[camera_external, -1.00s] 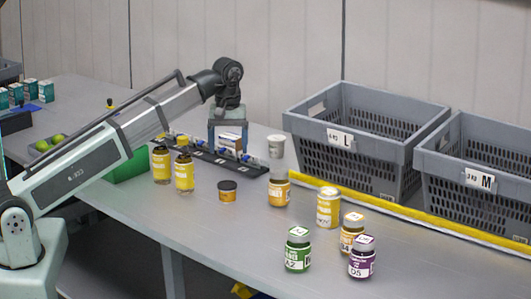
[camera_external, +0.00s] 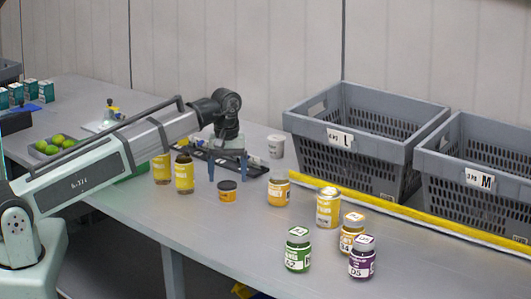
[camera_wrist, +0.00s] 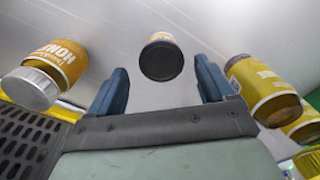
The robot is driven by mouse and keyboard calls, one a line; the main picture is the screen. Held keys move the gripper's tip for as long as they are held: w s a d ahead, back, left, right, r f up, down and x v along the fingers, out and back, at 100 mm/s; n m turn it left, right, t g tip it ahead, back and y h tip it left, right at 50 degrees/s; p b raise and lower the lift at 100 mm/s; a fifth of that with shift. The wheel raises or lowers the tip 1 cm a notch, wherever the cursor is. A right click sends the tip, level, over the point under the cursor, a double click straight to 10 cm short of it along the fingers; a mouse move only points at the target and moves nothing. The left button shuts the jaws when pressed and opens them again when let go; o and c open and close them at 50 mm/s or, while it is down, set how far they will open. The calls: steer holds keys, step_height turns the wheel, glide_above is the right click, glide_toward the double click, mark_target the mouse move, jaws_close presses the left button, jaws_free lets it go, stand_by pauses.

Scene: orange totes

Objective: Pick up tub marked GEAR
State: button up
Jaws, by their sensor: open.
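A small orange tub with a dark lid (camera_external: 227,191) stands upright on the bench; its lettering is too small to read. In the wrist view the dark-lidded tub (camera_wrist: 161,60) shows between and beyond the fingertips. My gripper (camera_external: 228,175) is open and empty, pointing down just above and behind this tub in the external view. A small white tub (camera_external: 276,146) with unreadable lettering stands further back, near the crates. I cannot read GEAR on either tub.
Two yellow bottles (camera_external: 184,174) stand left of the tub, and a honey jar (camera_external: 279,192) stands right. A yellow can (camera_external: 328,208) and several jars are further right. A black rack (camera_external: 240,164) lies behind. Grey crates (camera_external: 365,149) stand behind a yellow strip.

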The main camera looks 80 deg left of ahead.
mark_target(227, 184)
steer(key=shift+s+f, duration=0.1)
steer(key=shift+f, duration=2.4)
steer(key=c, duration=1)
steer(key=shift+r, duration=0.1)
